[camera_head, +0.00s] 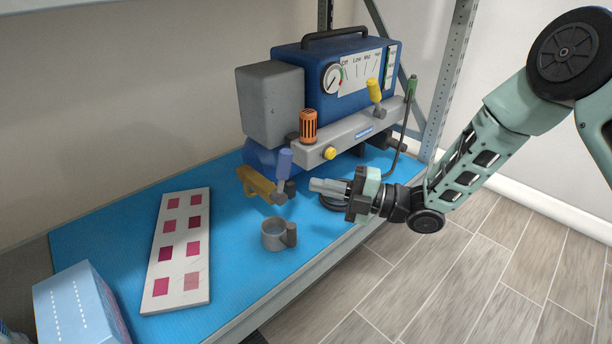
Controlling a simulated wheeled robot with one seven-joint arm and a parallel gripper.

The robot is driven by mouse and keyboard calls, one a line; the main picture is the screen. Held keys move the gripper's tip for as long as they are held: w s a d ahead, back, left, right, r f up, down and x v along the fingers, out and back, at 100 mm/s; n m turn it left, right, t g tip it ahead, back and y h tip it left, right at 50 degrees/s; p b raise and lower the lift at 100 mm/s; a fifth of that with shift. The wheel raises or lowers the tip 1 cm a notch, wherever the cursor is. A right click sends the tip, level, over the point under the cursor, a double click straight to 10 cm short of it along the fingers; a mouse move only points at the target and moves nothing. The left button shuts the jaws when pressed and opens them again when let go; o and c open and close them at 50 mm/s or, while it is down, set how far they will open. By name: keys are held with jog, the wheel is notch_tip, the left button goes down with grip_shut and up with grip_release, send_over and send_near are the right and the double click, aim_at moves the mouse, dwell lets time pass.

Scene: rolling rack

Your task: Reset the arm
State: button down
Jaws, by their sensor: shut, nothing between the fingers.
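My gripper (326,186) is shut and empty. It hangs over the front edge of the rack shelf, pointing left, with my arm reaching in from the upper right.
The blue shelf mat (110,230) carries a white board with pink squares (178,250) and a light blue box (80,305) at left. The machine has a yellow-brown spout part (257,184) and levers near the gripper. A metal rack post (447,80) stands behind my arm. The floor at right is clear.

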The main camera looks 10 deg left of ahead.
jog(key=shift+d+f, duration=0.1)
jog(key=shift+d, duration=0.2)
jog(key=s+d+r+m+t+h+p, duration=0.35)
jog(key=r+m+h, duration=0.35)
jog(key=m+h, duration=0.6)
jog(key=s+d+r+m+g+h, duration=0.2)
jog(key=s+d+m, duration=0.2)
jog(key=s, duration=0.4)
jog(key=s+d+r+m+g+h+p, duration=0.15)
jog(key=s+d+m, duration=0.25)
jog(key=s, duration=0.5)
jog(key=s+d+r+m+g+h, duration=0.1)
jog(key=s+d+m+g+h, duration=0.1)
jog(key=s+d+m, duration=0.45)
notch_tip(320, 180, up, 38)
jog(key=s+a+n+p, duration=0.1)
jog(key=a+n+p, duration=0.1)
jog(key=p, duration=3.5)
jog(key=shift+p, duration=0.35)
